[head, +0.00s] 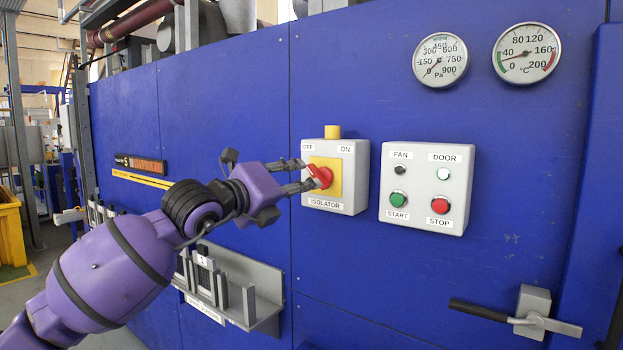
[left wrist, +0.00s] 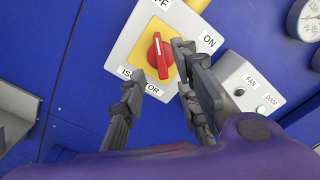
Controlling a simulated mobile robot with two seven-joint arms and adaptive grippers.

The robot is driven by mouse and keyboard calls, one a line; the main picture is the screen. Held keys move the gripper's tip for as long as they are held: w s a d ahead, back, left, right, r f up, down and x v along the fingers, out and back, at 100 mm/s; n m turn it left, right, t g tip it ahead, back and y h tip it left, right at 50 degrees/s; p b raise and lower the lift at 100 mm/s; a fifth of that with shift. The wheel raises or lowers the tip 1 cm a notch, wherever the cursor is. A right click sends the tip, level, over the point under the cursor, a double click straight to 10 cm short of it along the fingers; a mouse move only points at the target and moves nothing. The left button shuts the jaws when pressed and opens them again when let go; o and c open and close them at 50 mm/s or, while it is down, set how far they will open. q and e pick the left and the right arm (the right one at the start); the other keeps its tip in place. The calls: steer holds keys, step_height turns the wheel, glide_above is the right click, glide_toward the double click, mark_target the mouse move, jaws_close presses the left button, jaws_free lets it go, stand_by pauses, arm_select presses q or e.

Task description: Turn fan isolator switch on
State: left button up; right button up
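The isolator switch is a red rotary knob (head: 321,177) on a yellow plate (head: 333,190), on a light grey box (head: 355,178) labelled OFF, ON and ISOLATOR. The knob also shows in the left wrist view (left wrist: 160,56), its pale pointer line directed toward the OFF side. My left gripper (head: 302,175) is at the knob in the head view. In the left wrist view, its fingers (left wrist: 160,78) are apart, one on each side of the knob's lower part. I cannot tell whether either finger touches the knob. My right gripper is not in view.
A grey fan and door button box (head: 428,210) is right of the isolator. A door handle (head: 515,319) juts out at lower right, and a grey shelf (head: 262,284) sits below my left arm. Two gauges (head: 440,60) are higher up on the blue panel.

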mark_target(319, 177)
arm_select(q)
steer(key=x, duration=0.5)
steer(key=shift+w+d+p, duration=0.3)
steer(key=shift+d, duration=0.05)
jaws_close()
